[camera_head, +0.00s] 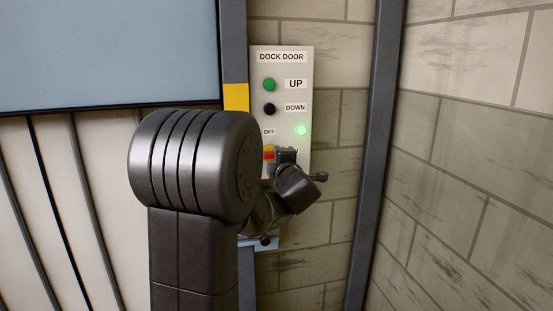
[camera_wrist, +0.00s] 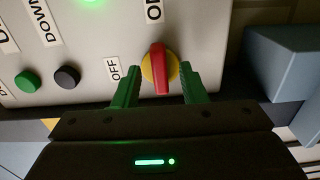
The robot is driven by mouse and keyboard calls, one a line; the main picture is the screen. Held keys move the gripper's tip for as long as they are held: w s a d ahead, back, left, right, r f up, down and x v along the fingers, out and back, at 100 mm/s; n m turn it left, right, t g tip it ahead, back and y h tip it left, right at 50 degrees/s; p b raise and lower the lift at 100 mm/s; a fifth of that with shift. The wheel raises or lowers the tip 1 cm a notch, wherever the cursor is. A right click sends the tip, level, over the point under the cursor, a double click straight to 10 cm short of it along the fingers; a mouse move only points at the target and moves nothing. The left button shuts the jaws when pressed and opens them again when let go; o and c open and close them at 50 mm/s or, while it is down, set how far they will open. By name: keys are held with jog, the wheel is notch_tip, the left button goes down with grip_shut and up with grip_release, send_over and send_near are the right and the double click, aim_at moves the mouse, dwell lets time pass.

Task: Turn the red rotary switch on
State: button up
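The red rotary switch (camera_wrist: 159,68) is a red bar handle on a yellow disc on the grey panel. In the wrist view its bar is upright, with one end toward the ON label (camera_wrist: 154,11) above it. The OFF label (camera_wrist: 114,68) lies to its left. My gripper (camera_wrist: 160,72) is open, with one green finger on each side of the switch and a visible gap to the handle. In the head view, the switch (camera_head: 269,153) is partly hidden by my gripper.
The panel also carries a green UP button (camera_head: 269,84), a black DOWN button (camera_head: 269,109) and a glowing green lamp (camera_head: 302,130). A dark vertical post (camera_head: 374,150) stands right of the panel. A blue-grey block (camera_wrist: 286,62) is right of the switch in the wrist view.

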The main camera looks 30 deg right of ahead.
jog(key=v, duration=1.1)
jog(key=shift+s, duration=0.3)
jog(key=x, duration=1.3)
jog(key=shift+w, duration=0.45)
